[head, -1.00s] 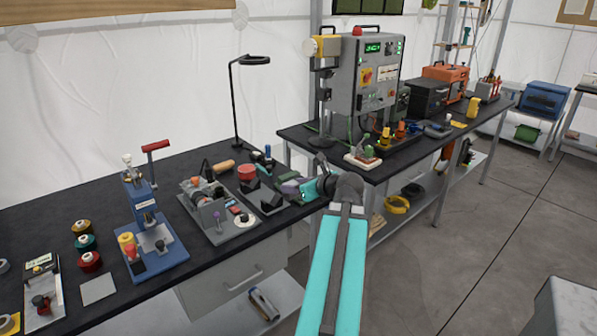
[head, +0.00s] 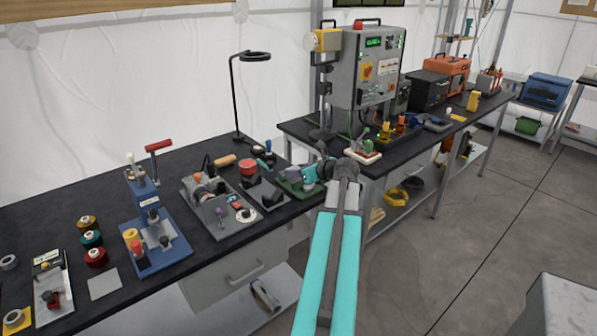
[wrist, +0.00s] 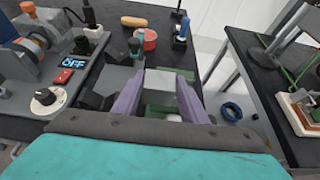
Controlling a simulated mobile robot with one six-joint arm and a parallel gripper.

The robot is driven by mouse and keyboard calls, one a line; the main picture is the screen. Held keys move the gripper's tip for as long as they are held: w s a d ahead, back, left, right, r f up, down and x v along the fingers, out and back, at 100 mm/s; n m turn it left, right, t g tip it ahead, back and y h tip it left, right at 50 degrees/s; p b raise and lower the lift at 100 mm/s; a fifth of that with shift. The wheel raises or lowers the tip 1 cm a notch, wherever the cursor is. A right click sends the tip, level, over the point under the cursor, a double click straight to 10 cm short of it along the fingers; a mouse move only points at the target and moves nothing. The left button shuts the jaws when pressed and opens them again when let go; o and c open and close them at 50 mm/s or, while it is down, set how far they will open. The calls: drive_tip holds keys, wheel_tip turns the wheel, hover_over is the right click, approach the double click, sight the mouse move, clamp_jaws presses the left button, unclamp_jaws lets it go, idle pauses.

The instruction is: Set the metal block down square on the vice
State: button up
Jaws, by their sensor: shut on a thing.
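The metal block (wrist: 160,90) is a pale grey piece between the two purple fingers of my gripper (wrist: 160,75) in the wrist view. My gripper is shut on it. The green vice (head: 290,187) sits at the right end of the near bench in the head view. In the wrist view the vice (wrist: 185,76) shows behind and below the block, partly hidden by the fingers. My gripper (head: 300,174) is right at the vice in the head view. I cannot tell whether the block touches the vice.
Dark angled blocks (head: 264,192) and a grey control unit with a dial (head: 218,208) stand left of the vice. A red round container (head: 249,167) and small tools stand behind. A gap separates this bench from the right bench (head: 400,150).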

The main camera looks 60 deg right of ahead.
drive_tip(key=shift+w+d+f+p, duration=0.1)
drive_tip(key=shift+w+d, duration=0.25)
drive_tip(key=shift+d, duration=0.3)
drive_tip(key=shift+w+d+f+p, duration=0.15)
drive_tip(key=shift+w+d, duration=0.2)
drive_tip(key=shift+d, duration=0.35)
drive_tip(key=shift+w+d+r+p, duration=0.1)
drive_tip(key=shift+w+d, duration=0.25)
drive_tip(key=shift+d, duration=0.3)
drive_tip(key=shift+d, duration=0.1)
drive_tip(key=shift+w+d, duration=0.15)
drive_tip(key=shift+d, duration=0.05)
drive_tip(key=shift+d+f, duration=0.1)
drive_tip(key=shift+f, duration=0.1)
drive_tip(key=shift+f+p, duration=0.55)
drive_tip(key=shift+f, duration=1.1)
drive_tip(key=o, duration=1.2)
drive_tip(key=shift+f, duration=0.1)
